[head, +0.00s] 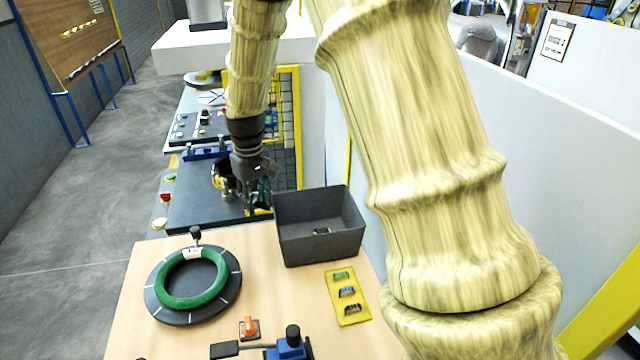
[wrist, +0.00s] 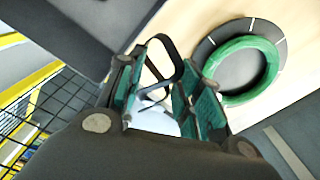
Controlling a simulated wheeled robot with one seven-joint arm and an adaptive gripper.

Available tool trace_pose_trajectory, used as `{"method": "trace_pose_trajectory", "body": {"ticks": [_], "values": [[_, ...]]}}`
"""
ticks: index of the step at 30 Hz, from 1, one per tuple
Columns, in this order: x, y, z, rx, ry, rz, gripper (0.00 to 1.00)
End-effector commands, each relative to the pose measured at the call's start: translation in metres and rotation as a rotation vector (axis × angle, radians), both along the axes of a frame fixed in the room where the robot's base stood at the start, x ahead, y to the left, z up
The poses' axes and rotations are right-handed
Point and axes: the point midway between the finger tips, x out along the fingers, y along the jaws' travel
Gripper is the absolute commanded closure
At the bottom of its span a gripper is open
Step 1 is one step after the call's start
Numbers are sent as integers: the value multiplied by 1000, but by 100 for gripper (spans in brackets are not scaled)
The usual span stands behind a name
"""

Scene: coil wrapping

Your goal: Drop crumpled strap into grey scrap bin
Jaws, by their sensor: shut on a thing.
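My gripper (head: 257,205) hangs just left of the grey scrap bin (head: 325,249), near its back left corner. In the wrist view my gripper (wrist: 163,85) has its green-padded fingers around a crumpled strap (wrist: 157,50), seen as a dark bent loop sticking out past the fingertips. A pale patch shows between the fingers; I cannot tell whether it is part of the strap. In the head view the strap is hard to make out against the dark gripper. The bin is open at the top, with a small dark item on its floor.
A green coil (head: 165,297) lies on a dark round turntable (head: 232,290) left of the bin. A yellow tray (head: 334,294) with several small clips sits in front of the bin. A blue tool (head: 290,347) and an orange-handled switch (head: 249,327) stand at the table's front.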

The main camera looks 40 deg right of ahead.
Motion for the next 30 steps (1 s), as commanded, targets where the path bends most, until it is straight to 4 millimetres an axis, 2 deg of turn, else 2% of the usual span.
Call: {"method": "trace_pose_trajectory", "body": {"ticks": [1,6,12,18,23,30], "values": [[-6,-20,4,4,1,16,81],[-29,-82,3,1,6,106,81],[-56,-134,-2,3,19,195,81],[-70,-157,-7,5,26,239,81],[-72,-160,-13,4,27,245,81],[-72,-159,-32,4,28,245,81]]}}
